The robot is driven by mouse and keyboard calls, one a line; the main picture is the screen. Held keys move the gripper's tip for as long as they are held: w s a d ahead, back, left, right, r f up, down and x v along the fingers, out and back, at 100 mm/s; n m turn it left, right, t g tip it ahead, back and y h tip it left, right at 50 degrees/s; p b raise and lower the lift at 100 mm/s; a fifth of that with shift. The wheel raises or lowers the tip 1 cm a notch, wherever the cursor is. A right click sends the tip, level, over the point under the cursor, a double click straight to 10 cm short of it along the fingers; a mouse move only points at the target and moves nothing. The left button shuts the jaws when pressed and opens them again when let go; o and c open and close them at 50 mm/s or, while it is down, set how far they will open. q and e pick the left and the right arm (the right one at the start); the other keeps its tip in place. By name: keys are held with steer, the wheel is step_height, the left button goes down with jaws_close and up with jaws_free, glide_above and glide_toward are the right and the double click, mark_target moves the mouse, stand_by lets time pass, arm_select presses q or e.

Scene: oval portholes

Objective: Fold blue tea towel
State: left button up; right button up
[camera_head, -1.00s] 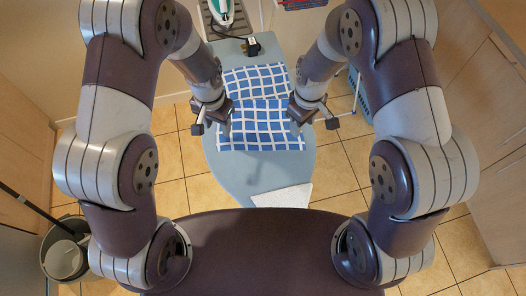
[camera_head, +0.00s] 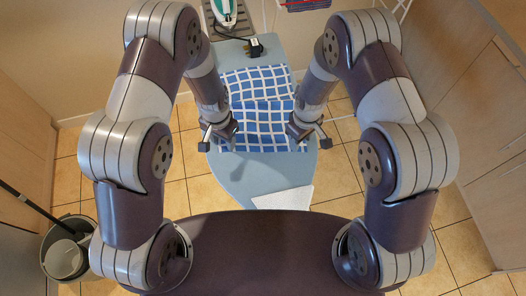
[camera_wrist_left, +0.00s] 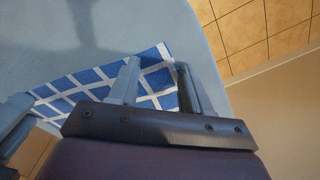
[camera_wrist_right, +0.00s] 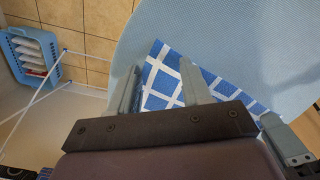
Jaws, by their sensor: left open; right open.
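The blue tea towel (camera_head: 262,112) with white checks lies on the light blue ironing board (camera_head: 250,178). A crosswise edge shows across its middle, with a nearer layer in front of it. My left gripper (camera_head: 220,146) is open at the towel's near left corner; in the left wrist view its fingers (camera_wrist_left: 158,88) are apart over the towel (camera_wrist_left: 85,88). My right gripper (camera_head: 306,144) is open at the near right corner; in the right wrist view its fingers (camera_wrist_right: 160,88) straddle the towel's corner (camera_wrist_right: 165,70). I cannot tell whether the fingers touch the cloth.
A green and white iron (camera_head: 224,12) stands on its rest at the board's far end, with a black plug (camera_head: 253,47) nearby. A white cloth (camera_head: 284,198) lies at the board's near right. A grey mop bucket (camera_head: 66,254) is on the floor at left.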

arm_select(q)
steer(key=shift+s, duration=0.1)
jaws_close()
arm_select(e)
steer(key=shift+s, duration=0.1)
jaws_close()
